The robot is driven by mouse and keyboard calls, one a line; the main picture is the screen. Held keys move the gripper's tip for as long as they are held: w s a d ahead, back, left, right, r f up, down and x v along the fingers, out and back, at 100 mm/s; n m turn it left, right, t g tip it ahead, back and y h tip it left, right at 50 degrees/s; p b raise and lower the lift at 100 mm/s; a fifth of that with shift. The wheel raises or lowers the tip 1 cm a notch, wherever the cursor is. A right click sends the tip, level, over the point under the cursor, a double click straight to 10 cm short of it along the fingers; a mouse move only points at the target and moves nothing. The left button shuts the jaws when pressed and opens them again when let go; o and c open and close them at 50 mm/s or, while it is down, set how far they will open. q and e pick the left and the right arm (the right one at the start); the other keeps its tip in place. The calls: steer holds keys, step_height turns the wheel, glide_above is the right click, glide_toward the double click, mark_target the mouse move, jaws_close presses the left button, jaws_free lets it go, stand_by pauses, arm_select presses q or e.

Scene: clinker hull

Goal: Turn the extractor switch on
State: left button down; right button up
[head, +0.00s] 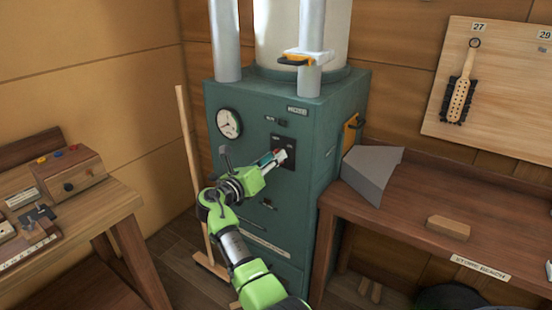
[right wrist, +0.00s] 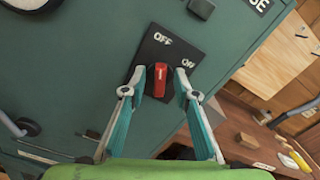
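The extractor switch is a red knob (right wrist: 160,82) on a black plate (right wrist: 155,47) on the green cabinet (head: 330,130). The knob's white mark points up, towards OFF. My right gripper (right wrist: 160,75) is open, with one finger on each side of the knob and a small gap showing on both sides. In the head view my right gripper (head: 281,157) is in front of the dark plate (head: 290,143) and partly covers it. My left gripper is not in view.
A round gauge (head: 229,123) is left of the switch on the cabinet. A yellow handle (head: 351,131) is on its right side. A grey wedge-shaped block (head: 371,172) and a wooden block (head: 448,227) lie on the right bench (head: 400,215). A wooden pole (head: 190,160) stands left.

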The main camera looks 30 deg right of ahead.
steer(key=shift+a, duration=0.1)
steer(key=shift+c, duration=0.7)
jaws_close()
